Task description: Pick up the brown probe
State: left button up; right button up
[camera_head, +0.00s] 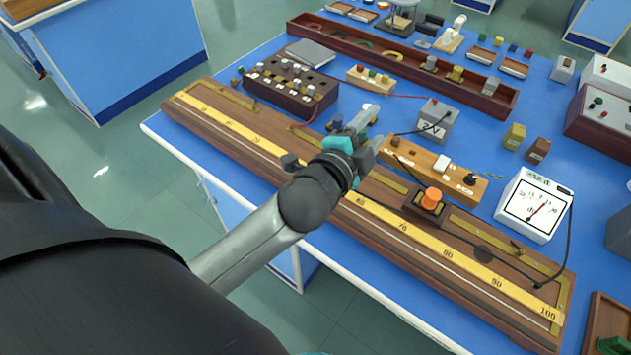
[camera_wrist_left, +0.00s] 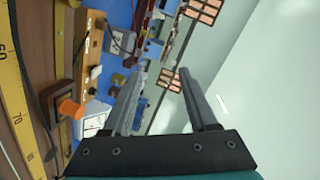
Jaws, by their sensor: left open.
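The likely brown probe is a dark brown block (camera_head: 415,213) with an orange knob (camera_head: 431,198), standing on the long wooden board with the yellow scale (camera_head: 395,222). No label on it is readable. In the left wrist view the orange knob (camera_wrist_left: 70,108) and its block (camera_wrist_left: 60,93) are at the left, outside the fingers. My left gripper (camera_head: 369,127) is open and empty, above the board's middle, to the left of and farther back than the probe. Its two fingers also show in the left wrist view (camera_wrist_left: 162,80), apart with nothing between them. My right gripper is not in view.
A wooden block with terminals (camera_head: 430,170) lies behind the probe. A white dial meter (camera_head: 533,205) with a black wire stands to its right. A grey box (camera_head: 437,118) and a long brown tray (camera_head: 410,65) are farther back.

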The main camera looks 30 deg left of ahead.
pick_arm(q)
jog(key=d+r+m+t+h, duration=0.2)
jog(key=d+r+m+h, duration=0.8)
jog(key=r+m+h, duration=0.6)
jog(key=s+d+f+m+g+h, duration=0.1)
jog(key=s+d+m+g, duration=0.4)
jog(key=m, duration=0.6)
jog(key=d+f+m+g+h, duration=0.1)
jog(key=d+m+g, duration=0.2)
jog(key=m+g, duration=0.7)
jog(key=s+a+f+m+g+y, duration=0.25)
jog(key=a+f+m+y, duration=0.45)
jog(key=f+m, duration=0.4)
jog(key=w+a+f+m+y, duration=0.1)
jog(key=a+m+y, duration=0.2)
jog(key=a+y, duration=0.5)
jog(key=w+a+f+m+y, duration=0.1)
jog(key=w+a+m+y, duration=0.15)
jog(key=a, duration=0.85)
jog(key=shift+g+y, duration=0.25)
jog(key=shift+y, duration=0.1)
jog(key=f, duration=0.9)
jog(key=s+f+b, duration=0.1)
jog(key=f, duration=0.4)
jog(key=shift+a+f, duration=0.15)
jog(key=shift+f, duration=0.15)
